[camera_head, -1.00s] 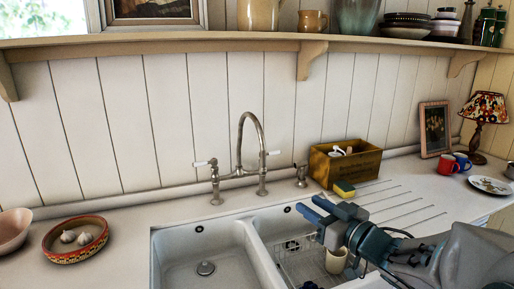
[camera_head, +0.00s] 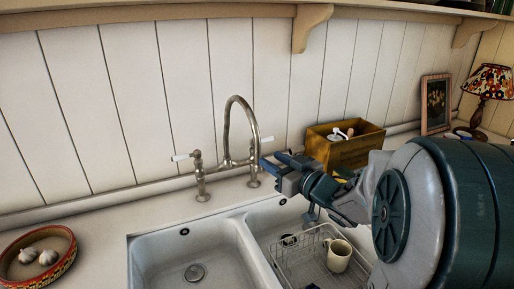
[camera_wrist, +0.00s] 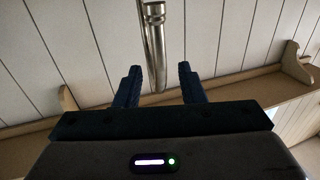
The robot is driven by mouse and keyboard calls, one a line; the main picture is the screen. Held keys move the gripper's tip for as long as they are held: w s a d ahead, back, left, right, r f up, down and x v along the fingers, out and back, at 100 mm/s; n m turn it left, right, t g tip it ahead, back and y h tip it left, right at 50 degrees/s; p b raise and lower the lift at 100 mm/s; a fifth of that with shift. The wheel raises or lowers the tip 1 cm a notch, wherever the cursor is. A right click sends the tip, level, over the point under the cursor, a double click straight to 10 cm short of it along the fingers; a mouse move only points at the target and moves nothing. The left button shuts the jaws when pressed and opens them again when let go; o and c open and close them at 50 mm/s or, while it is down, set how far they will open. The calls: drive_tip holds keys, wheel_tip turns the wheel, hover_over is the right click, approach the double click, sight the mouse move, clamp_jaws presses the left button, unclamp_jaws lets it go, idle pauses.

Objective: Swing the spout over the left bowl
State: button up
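The metal swan-neck spout (camera_head: 231,112) rises from the bridge tap behind the sink and curves to the right, its end hanging near the divider side. My gripper (camera_head: 267,165) is beside the spout's lower end in the head view. In the wrist view my two dark fingers (camera_wrist: 158,82) stand apart, with the metal spout (camera_wrist: 154,45) showing between them. I cannot tell whether either finger touches it. The left bowl (camera_head: 160,262) is white and empty, with a round drain. The right bowl (camera_head: 263,219) is partly hidden by my arm.
A wire basket (camera_head: 290,268) with a cream mug (camera_head: 339,255) sits in the right bowl. A wooden box (camera_head: 342,150) stands behind my arm. A patterned dish (camera_head: 62,265) with garlic lies on the left counter. A white tap lever (camera_head: 181,157) sticks out left of the spout.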

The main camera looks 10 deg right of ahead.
sight(260, 152)
drive_tip(key=p+x, duration=0.1)
drive_tip(key=x, duration=0.6)
drive_tip(key=shift+c, duration=0.4)
clamp_jaws()
